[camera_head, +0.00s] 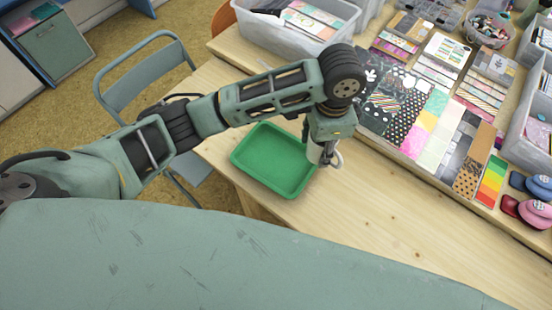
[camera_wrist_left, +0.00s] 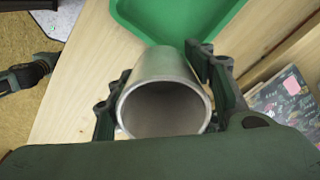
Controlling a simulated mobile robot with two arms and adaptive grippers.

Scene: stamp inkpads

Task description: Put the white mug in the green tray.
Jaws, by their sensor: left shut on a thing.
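The green tray (camera_head: 268,180) lies empty on the wooden table in the head view. Part of it shows at the top of the left wrist view (camera_wrist_left: 190,18). My left gripper (camera_head: 325,155) points down just past the tray's right edge. It is shut on the white mug (camera_head: 316,152), which is mostly hidden behind the gripper in the head view. In the left wrist view the mug (camera_wrist_left: 165,75) looks greyish, with its round opening toward the camera and a finger on each side. I cannot tell how high it is above the table. My right gripper is not in view.
Sheets of patterned paper (camera_head: 405,110) cover the table right of the gripper. A clear bin (camera_head: 300,25) stands at the back. Stamps (camera_head: 535,210) sit at the right edge. The wooden table (camera_head: 390,225) is bare in front. A blue-grey chair (camera_head: 150,75) stands left.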

